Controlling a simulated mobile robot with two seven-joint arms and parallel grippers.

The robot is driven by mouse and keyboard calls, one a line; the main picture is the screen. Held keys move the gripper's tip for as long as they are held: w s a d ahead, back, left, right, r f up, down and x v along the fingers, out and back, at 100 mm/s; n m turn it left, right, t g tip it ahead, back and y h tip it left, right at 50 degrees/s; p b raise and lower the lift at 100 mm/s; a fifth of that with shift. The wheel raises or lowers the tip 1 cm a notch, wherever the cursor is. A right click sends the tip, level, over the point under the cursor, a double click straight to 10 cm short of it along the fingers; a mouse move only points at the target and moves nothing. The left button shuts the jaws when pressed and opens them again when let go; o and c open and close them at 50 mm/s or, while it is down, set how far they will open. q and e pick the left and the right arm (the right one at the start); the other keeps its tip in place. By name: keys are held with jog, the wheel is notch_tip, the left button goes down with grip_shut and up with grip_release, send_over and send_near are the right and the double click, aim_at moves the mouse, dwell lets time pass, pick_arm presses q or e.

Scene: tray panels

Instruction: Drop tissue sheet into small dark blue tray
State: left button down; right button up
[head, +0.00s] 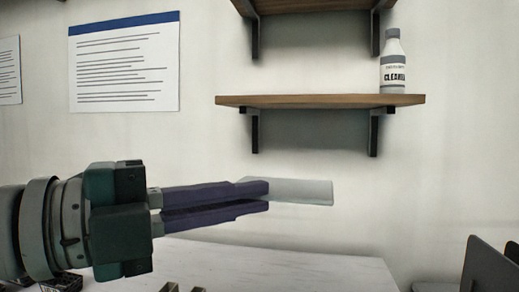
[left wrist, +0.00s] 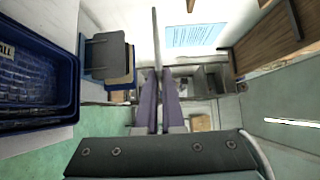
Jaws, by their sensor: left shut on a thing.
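The tissue sheet (head: 305,191) is a thin, pale flat piece. My left gripper (head: 268,197) comes in from the left, with its purple fingers shut on the sheet's left end. It holds the sheet in the air above the white table. In the left wrist view the sheet (left wrist: 155,38) shows nearly edge-on between the fingers (left wrist: 158,88). A dark blue tray (left wrist: 75,88) is at the left of that view, apart from the sheet. Its label is cut off and only "ALL" can be read. My right gripper cannot be made out.
The white table (head: 280,262) has clear room below the sheet. A wooden shelf (head: 310,101) with a cleaner bottle (head: 393,68) is on the wall behind. Dark grey panels (head: 487,268) stand at the lower right. Another grey panel (left wrist: 103,54) stands beside the blue tray.

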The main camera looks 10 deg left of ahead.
pick_arm(q)
jog(key=w+d+f+b, duration=0.1)
jog(key=f+b, duration=0.4)
jog(key=f, duration=0.5)
jog(key=w+d+f+b, duration=0.1)
jog(key=d+f+b, duration=0.3)
jog(key=f, duration=0.7)
jog(key=shift+d+f+n+t+y+b, duration=0.2)
jog(key=shift+n+t+y+b, duration=0.15)
jog(key=shift+b, duration=0.4)
jog(key=c, duration=1)
grip_release()
jog(key=shift+o, duration=0.2)
jog(key=p+v, duration=0.1)
jog(key=v, duration=0.9)
